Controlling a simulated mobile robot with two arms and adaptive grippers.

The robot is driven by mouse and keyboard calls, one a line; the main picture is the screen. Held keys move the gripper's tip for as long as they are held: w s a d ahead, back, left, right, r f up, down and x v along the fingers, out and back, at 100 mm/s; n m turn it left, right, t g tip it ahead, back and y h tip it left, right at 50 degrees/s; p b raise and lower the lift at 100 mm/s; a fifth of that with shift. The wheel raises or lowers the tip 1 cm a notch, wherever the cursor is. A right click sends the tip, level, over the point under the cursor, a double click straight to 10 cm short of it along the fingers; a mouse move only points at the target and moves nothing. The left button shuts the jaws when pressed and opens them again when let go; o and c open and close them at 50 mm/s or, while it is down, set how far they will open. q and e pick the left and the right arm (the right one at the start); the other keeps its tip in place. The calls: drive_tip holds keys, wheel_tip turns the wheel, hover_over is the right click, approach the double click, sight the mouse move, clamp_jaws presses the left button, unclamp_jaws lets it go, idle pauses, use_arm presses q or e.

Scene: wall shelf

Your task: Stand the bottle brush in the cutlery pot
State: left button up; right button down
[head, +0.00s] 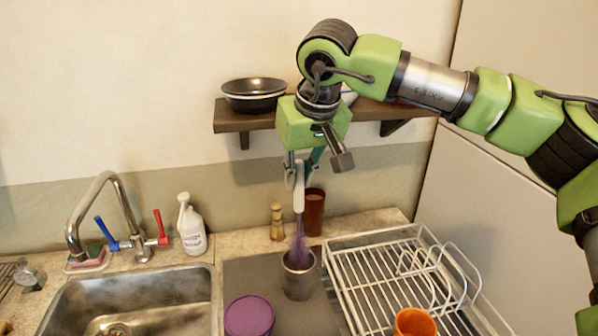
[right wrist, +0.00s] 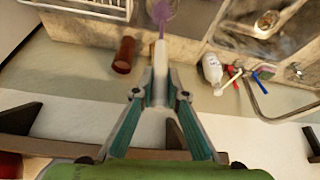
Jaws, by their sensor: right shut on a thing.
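The bottle brush (head: 299,246) has a white handle and purple bristles. My right gripper (head: 298,180) is shut on its handle and holds it upright, bristles down. In the head view the lower bristles are at the mouth of the grey metal cutlery pot (head: 298,282), and their lower end is hidden by the pot. In the right wrist view the white handle runs between the fingertips (right wrist: 160,84), with the purple bristles (right wrist: 160,12) at the top edge. My left gripper is not in view.
A wire dish rack (head: 385,270) with an orange cup (head: 414,322) is right of the pot. A purple container (head: 249,316) is at front left. A brown cup (head: 314,212) and wooden mill (head: 277,222) stand behind. The shelf (head: 245,124) with bowls is above; the sink (head: 150,300) is left.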

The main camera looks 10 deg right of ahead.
sight(301, 188)
drive_tip(key=shift+f+b, duration=1.3)
drive_tip(key=shift+f, duration=0.95)
drive_tip(key=c, duration=1.9)
unclamp_jaws()
drive_tip(key=shift+r, duration=0.3)
drive_tip(key=v, duration=1.1)
drive_tip(key=shift+s+r, duration=0.1)
drive_tip(key=shift+r, duration=0.1)
